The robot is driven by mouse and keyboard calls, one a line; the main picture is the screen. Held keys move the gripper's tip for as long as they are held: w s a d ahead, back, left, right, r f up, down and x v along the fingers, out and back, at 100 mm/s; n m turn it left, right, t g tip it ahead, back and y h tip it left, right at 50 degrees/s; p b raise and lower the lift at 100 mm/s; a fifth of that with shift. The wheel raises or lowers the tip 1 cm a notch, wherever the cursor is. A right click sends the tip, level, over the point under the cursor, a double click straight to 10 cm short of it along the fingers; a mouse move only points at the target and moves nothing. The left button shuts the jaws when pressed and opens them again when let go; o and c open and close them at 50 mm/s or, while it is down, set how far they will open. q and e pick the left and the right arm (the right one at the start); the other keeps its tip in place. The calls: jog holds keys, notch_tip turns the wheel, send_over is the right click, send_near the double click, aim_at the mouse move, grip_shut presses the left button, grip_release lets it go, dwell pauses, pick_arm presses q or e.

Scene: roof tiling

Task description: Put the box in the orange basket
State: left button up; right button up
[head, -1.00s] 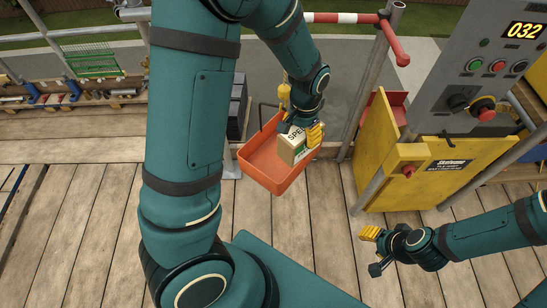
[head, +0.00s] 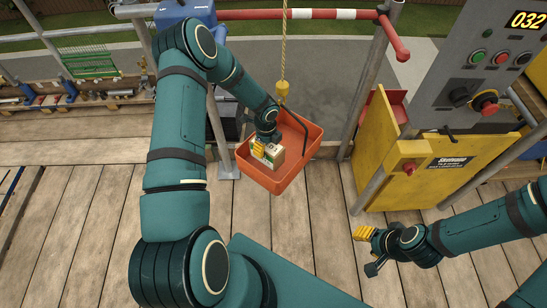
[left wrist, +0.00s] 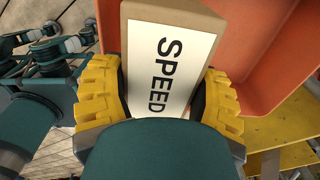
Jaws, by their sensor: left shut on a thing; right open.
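The orange basket (head: 290,165) hangs at mid-picture in the head view, below a yellow hook on a chain. My left gripper (head: 265,152) is shut on the box (head: 275,154), which is tan with a white label. The box is within the outline of the basket, near its front left side; I cannot tell whether it touches the floor. In the left wrist view the box (left wrist: 172,50) shows the word SPEED between the yellow fingers (left wrist: 160,92), with the orange basket wall (left wrist: 275,50) beside it. My right gripper (head: 364,234) is open and empty over the planks at lower right.
A yellow gate (head: 400,155) and a grey control panel (head: 490,75) with buttons stand at the right. A red and white rail (head: 300,15) runs behind the basket. A shelf with tools (head: 90,100) is at the left. The plank floor (head: 300,220) in front is clear.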

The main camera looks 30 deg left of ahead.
pick_arm(q)
jog(key=shift+f+b, duration=0.55)
jog(key=shift+f, duration=3.45)
jog(key=shift+f, duration=0.15)
jog(key=o, duration=1.1)
